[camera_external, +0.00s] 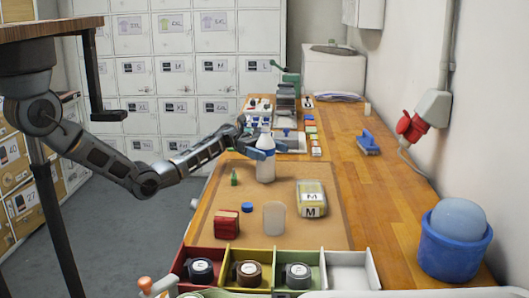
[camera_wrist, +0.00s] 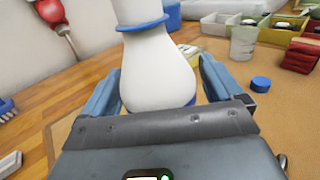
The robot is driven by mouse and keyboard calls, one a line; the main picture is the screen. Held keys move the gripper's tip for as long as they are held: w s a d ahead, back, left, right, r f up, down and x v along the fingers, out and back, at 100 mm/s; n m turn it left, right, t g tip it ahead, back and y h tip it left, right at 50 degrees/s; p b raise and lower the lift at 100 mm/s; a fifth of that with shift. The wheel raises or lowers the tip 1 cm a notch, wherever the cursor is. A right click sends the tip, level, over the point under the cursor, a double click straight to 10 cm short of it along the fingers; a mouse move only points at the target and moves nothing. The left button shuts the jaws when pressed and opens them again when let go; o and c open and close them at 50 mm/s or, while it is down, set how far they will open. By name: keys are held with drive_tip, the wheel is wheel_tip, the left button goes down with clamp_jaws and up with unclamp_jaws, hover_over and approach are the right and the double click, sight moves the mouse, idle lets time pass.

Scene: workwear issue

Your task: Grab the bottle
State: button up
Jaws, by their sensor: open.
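The bottle (camera_external: 265,168) is white with a blue ring near its neck and stands upright on the brown mat (camera_external: 205,213) on the wooden bench. In the wrist view the bottle (camera_wrist: 155,68) fills the middle, between the two blue fingers. My gripper (camera_external: 262,152) reaches in from the left at the bottle's upper part. In the wrist view my gripper (camera_wrist: 158,92) is open, with one finger on each side of the bottle. Whether the fingers touch it I cannot tell. The bottle's lower end is hidden behind the gripper body in the wrist view.
On the mat are a yellow pack marked M (camera_external: 312,198), a translucent cup (camera_external: 273,218), a red block (camera_external: 227,224), a blue cap (camera_external: 247,207) and a small green piece (camera_external: 234,177). A blue tub (camera_external: 450,245) stands at right. Bare wood lies right of the mat.

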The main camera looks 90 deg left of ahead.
sight(269, 137)
drive_tip(key=c, duration=1.2)
drive_tip(key=shift+r, duration=0.2)
drive_tip(key=shift+c, duration=0.2)
drive_tip(key=shift+r, duration=2)
drive_tip(key=d+r, duration=0.3)
drive_tip(key=d, duration=0.2)
drive_tip(key=s+d+r+p, duration=0.1)
drive_tip(key=d+r, duration=0.2)
drive_tip(key=d, duration=0.3)
drive_tip(key=shift+s+d+r, duration=0.25)
drive_tip(key=shift+s, duration=0.05)
